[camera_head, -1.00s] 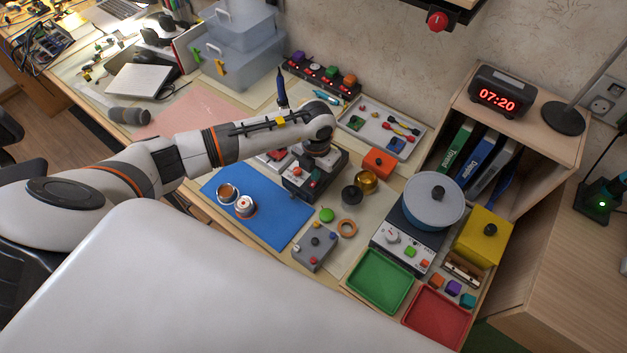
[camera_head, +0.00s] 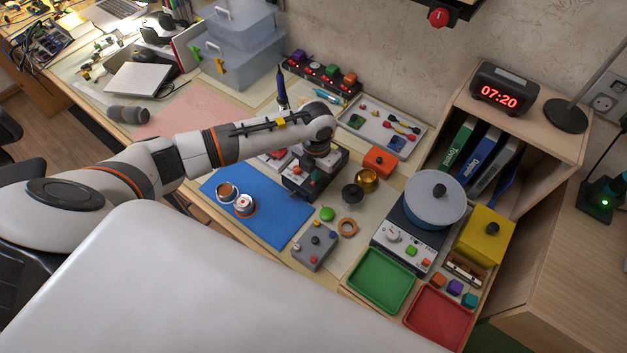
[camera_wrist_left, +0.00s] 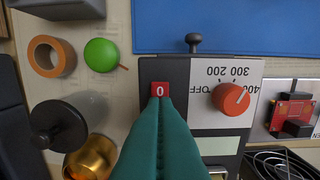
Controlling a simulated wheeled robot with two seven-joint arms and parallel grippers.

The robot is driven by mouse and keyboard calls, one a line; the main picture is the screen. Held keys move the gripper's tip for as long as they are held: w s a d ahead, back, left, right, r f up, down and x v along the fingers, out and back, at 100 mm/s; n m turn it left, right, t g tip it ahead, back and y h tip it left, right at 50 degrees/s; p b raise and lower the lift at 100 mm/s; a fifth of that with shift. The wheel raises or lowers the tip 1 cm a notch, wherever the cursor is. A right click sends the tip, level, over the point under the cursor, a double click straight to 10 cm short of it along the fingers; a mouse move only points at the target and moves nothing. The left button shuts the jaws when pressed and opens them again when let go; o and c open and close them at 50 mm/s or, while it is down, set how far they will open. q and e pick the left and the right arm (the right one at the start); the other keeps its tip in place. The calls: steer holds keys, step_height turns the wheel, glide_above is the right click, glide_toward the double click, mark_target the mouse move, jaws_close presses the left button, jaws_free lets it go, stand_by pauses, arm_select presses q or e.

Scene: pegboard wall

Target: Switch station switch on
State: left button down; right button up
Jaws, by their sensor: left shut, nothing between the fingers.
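The station is a dark box with a pale dial panel (camera_wrist_left: 215,118) in the left wrist view; it also shows under my left arm in the head view (camera_head: 299,184). Its red rocker switch (camera_wrist_left: 160,88) is marked "0". Its red dial knob (camera_wrist_left: 231,98) sits on a panel lettered OFF, 200, 300, 400. My left gripper (camera_wrist_left: 158,99) is shut and empty, its teal fingertips right at the switch's edge and hiding part of it. I cannot tell whether they touch it. In the head view my left wrist covers part of the station. My right gripper is not in view.
A blue mat (camera_head: 257,208) with two small round parts lies left of the station. A soldering iron stand (camera_wrist_left: 285,162) is beside the station.

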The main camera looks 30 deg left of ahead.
arm_select(q)
steer(key=shift+r+p, duration=0.7)
steer(key=shift+r, duration=0.1)
steer(key=shift+r+p, duration=1.8)
steer(key=shift+r, duration=0.8)
steer(key=shift+s+f, duration=0.1)
steer(key=shift+s, duration=0.05)
